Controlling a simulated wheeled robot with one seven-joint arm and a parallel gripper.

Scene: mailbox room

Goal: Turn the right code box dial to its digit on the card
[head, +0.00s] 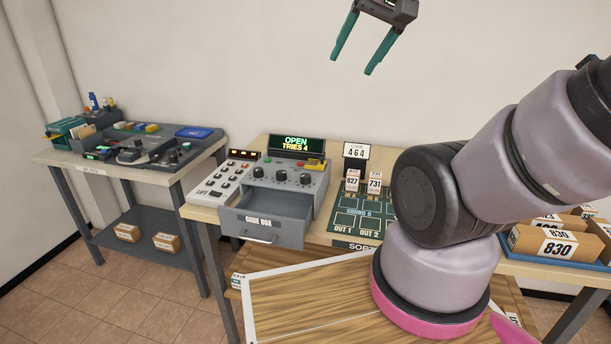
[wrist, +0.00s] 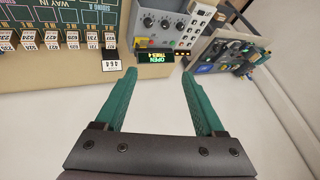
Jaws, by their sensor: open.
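The grey code box (head: 318,190) stands on the middle table in the head view. Its display (head: 296,144) reads OPEN, TRIES 4. Three black dials sit in a row on its face; the right dial (head: 305,179) is too small to read its digit. The code card (head: 356,152) reads 464 and stands right of the box. My gripper (head: 353,65) is open and empty, high above and behind the table, apart from the dials. The wrist view shows the box (wrist: 150,20) beyond its fingers.
A keypad panel (head: 218,183) adjoins the box on the left. A green sorting board (head: 352,218) with number tags lies to the right. Another table (head: 55,157) with devices stands at left. Parcels (head: 550,247) sit in a blue tray at right. Bare wall lies behind my gripper.

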